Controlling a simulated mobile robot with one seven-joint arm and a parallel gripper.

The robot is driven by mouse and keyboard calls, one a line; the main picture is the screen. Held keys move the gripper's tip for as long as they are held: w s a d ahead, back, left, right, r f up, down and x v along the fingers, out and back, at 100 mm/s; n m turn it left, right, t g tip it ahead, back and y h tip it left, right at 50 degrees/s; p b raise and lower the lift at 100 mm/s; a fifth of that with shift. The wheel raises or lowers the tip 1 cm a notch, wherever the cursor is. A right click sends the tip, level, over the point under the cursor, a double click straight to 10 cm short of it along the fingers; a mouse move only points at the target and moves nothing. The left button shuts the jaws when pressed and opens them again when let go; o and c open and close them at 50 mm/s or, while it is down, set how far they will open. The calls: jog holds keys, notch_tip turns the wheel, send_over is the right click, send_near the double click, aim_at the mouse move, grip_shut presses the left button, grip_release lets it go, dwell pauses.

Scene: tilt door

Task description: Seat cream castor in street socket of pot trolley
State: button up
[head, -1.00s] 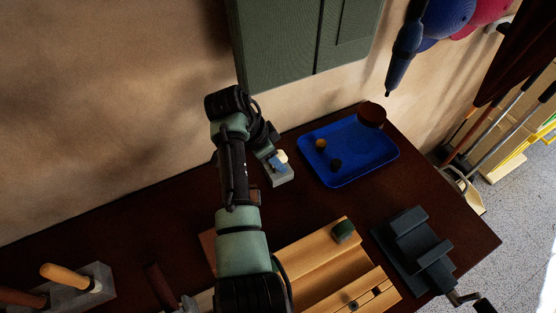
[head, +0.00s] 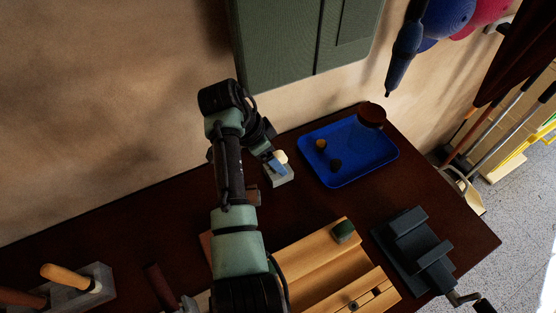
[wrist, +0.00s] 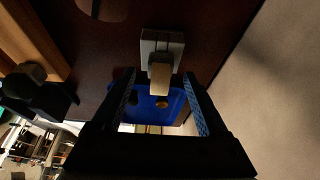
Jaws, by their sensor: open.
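The cream castor (head: 281,156) is upright at a small grey block (head: 281,177) near the back of the table. In the wrist view the cream castor (wrist: 160,78) stands out from the grey block (wrist: 161,43). My gripper (wrist: 160,76) is open, with one finger on each side of the castor and gaps visible. In the head view my gripper (head: 275,163) partly covers the block and castor. I cannot tell for sure which thing is the pot trolley or where its street socket is. A wooden piece (head: 310,258) with grooves and small holes lies at the front, partly behind my arm.
A dark vise (head: 420,250) stands at right. A green block (head: 343,231) sits on the wooden piece. A grey rack (head: 85,290) with wooden handles is at front left. A green cabinet (head: 290,45) hangs above.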

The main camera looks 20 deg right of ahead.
jog(key=v, duration=1.1)
jog(key=shift+a, duration=0.1)
